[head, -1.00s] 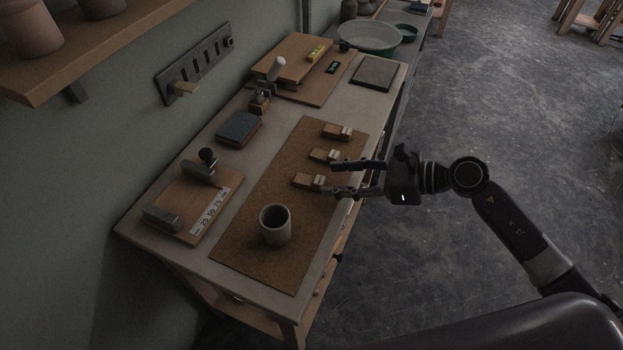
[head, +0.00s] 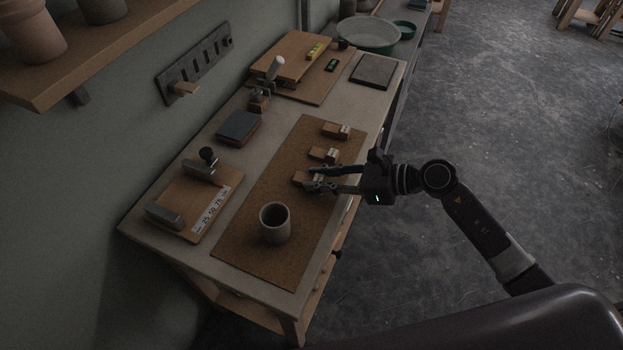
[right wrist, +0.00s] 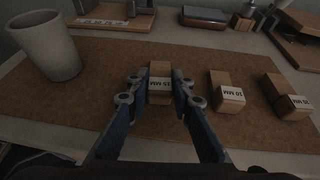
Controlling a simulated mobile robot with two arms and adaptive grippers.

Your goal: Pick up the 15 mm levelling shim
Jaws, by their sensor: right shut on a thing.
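The 15 mm levelling shim (right wrist: 160,86) is a small wooden block with a white label, on the brown cork mat (head: 262,190). In the head view it is the nearest block (head: 300,178) of the row, partly hidden by my fingers. My right gripper (head: 313,179) is shut on it; in the right wrist view the fingers (right wrist: 158,92) stand on both sides of the block. The shim looks still down at mat level. My left gripper is not in view.
Two similar labelled shims, a middle one (head: 323,153) and a far one (head: 336,131), lie beyond on the mat. A grey cup (head: 275,223) stands near the mat's front. A wooden board with grey blocks (head: 190,204) lies left. The mat between cup and shims is clear.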

